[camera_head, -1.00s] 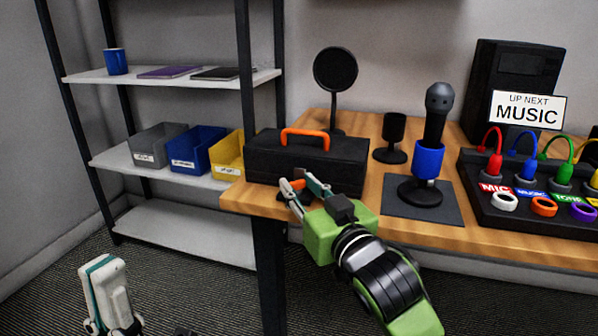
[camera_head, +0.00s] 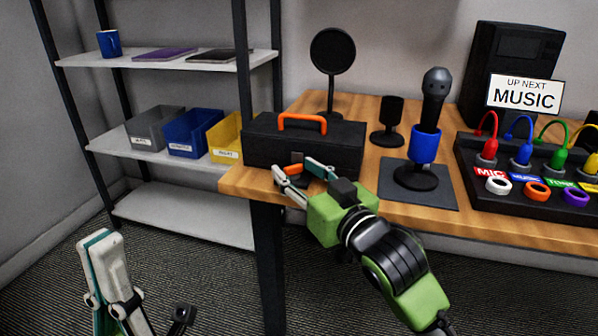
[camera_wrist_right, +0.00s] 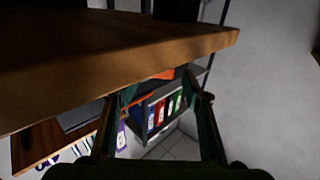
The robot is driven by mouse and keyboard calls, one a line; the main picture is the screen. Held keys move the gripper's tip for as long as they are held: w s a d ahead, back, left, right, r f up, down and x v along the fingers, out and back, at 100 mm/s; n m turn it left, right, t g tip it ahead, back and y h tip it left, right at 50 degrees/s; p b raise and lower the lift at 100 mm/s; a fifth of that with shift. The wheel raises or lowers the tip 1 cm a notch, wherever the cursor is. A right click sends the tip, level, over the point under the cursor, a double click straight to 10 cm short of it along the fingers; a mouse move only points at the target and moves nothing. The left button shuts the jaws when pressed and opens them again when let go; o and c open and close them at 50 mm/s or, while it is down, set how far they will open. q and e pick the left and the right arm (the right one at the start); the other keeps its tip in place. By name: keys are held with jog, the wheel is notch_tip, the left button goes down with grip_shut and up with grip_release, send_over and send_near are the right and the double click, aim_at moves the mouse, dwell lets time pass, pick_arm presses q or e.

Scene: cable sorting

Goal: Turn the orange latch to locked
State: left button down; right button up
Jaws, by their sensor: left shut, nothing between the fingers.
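A black case (camera_head: 345,152) with an orange handle (camera_head: 302,117) stands closed on the wooden table near its left end. The orange latch (camera_head: 292,169) is low on the case's front and partly hidden by my right gripper. My right gripper (camera_head: 298,174) is open at the latch, with one finger on each side of it; I cannot tell whether they touch it. In the right wrist view an orange piece (camera_wrist_right: 165,74) shows between the open fingers (camera_wrist_right: 158,88), just past the table edge. My left gripper (camera_head: 101,242) is shut and empty at the lower left, away from the case.
The table's front edge (camera_head: 400,218) runs below my right gripper. A microphone (camera_head: 426,145) on a dark mat stands right of the case, beside a cable board (camera_head: 520,190). Shelves with grey, blue and yellow bins (camera_head: 192,132) stand left. The floor between is clear.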

jog(key=v, duration=0.8)
